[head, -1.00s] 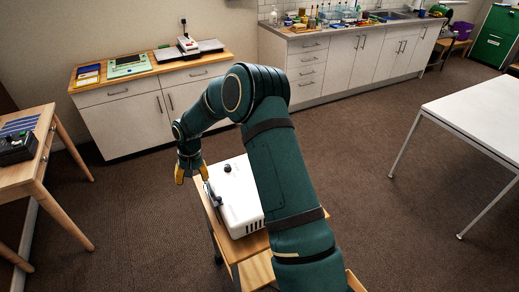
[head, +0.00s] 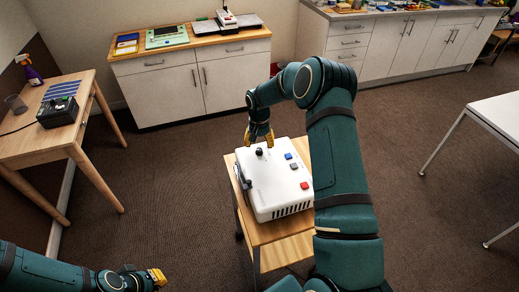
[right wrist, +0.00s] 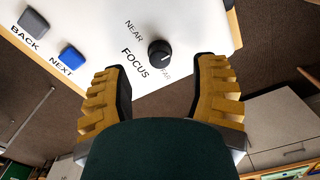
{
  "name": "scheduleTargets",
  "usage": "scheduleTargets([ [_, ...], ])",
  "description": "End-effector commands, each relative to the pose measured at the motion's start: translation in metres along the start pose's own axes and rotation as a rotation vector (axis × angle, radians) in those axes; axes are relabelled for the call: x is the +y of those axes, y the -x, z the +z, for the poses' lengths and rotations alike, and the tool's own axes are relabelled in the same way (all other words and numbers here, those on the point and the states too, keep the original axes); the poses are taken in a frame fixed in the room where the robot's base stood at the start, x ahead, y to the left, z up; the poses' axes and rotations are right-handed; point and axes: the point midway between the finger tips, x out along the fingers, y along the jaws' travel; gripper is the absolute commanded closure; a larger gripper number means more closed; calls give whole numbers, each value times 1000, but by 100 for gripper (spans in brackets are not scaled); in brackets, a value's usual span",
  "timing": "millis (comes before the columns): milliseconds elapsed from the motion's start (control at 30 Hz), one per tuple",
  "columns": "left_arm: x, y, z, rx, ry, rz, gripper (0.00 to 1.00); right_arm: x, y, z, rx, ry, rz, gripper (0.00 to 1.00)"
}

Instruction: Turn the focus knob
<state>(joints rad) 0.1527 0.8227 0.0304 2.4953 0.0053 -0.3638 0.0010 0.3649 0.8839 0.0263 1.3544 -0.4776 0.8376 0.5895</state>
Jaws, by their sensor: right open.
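The black focus knob (right wrist: 159,53) with a white pointer line sits on the top of the white projector (head: 272,200), beside the printed words FOCUS, NEAR and FAR. In the head view the knob (head: 259,151) is near the projector's far edge. My right gripper (head: 260,136) is open, just above the knob. In the right wrist view its yellow fingers (right wrist: 160,68) stand apart with the knob between and slightly beyond their tips; I see no contact. My left gripper (head: 157,277) is low at the left, away from the projector; its jaw gap is unclear.
Blue (right wrist: 70,59) and grey (right wrist: 33,22) buttons and a red button (head: 305,185) share the projector's top. The projector stands on a small wooden cart (head: 285,252). A wooden table (head: 30,147) with a black box (head: 57,112) stands left. Carpet between is clear.

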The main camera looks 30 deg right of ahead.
Motion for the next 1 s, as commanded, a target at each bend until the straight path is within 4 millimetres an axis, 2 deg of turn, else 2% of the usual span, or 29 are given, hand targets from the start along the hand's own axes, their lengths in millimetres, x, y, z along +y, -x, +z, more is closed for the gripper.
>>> scheduleTargets([
  [100,0,1,0,0,0,0,100,0,-19,1,-3,-2,0,40],
  [233,1,2,0,0,0,0,100,0,-32,0,-2,-1,1,40],
  [667,1,2,0,0,0,1,100,0,-38,0,0,-1,0,41],
  [700,1,2,0,0,0,1,100,0,-38,0,0,-1,0,55],
  [833,1,2,0,0,0,0,100,0,-38,0,0,-1,0,100],
  [1000,0,1,0,0,0,0,100,0,-38,0,0,3,0,100],
])
